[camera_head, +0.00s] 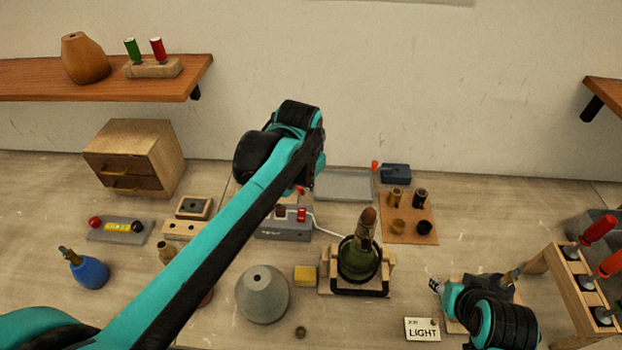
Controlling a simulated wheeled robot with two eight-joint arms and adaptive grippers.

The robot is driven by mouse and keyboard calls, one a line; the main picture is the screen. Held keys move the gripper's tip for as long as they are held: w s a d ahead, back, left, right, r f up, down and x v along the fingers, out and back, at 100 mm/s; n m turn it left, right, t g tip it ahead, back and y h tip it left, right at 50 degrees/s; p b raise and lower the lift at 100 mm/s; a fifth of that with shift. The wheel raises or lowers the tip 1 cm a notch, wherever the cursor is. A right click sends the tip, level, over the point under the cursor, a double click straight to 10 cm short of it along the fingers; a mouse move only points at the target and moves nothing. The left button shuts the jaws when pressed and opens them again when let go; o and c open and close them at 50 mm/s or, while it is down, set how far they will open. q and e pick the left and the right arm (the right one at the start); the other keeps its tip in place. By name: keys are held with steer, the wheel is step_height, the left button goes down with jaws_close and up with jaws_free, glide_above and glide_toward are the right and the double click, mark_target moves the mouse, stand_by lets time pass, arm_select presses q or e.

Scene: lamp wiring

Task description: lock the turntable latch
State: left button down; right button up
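I cannot pick out the turntable or its latch for certain. A reddish rounded edge (207,298) shows beneath my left arm, mostly hidden. My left arm crosses the picture from the lower left, and its wrist is above the back of the table, near a grey box with a red switch (301,214). The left gripper's fingers are hidden behind the wrist. My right gripper (437,286) is low at the right, beside a dark piece with a brass tip (513,274). Its fingers are too small and covered to judge.
A green bottle (359,259) stands in a wooden cradle (326,281). A grey cone (262,295), yellow block (305,275), LIGHT card (422,329) and screwdriver rack (557,290) stand nearby. A blue vase (90,273) and drawer box (135,157) are left.

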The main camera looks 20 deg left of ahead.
arm_select(q)
steer(key=w+f+m+g+p, duration=0.2)
steer(key=w+f+m, duration=0.1)
steer(key=w, duration=0.6)
steer(key=w+d+f+m+g+y+p, duration=0.1)
steer(key=w+f, duration=0.4)
steer(key=w, duration=0.5)
steer(key=m+g+p, duration=0.1)
steer(key=m+g, duration=0.1)
steer(key=shift+w+d+f+m+y, duration=0.15)
steer(key=shift+w+d+m+y, duration=0.15)
steer(key=shift+m, duration=0.1)
steer(key=b+x, duration=0.2)
steer(key=x, duration=0.8)
steer(key=shift+s, duration=0.2)
steer(key=s+a, duration=0.1)
steer(key=a+b, duration=0.1)
steer(key=shift+s+a, duration=0.35)
steer(key=shift+s, duration=0.05)
steer(key=shift+s+a, duration=0.2)
steer(key=shift+a, duration=0.1)
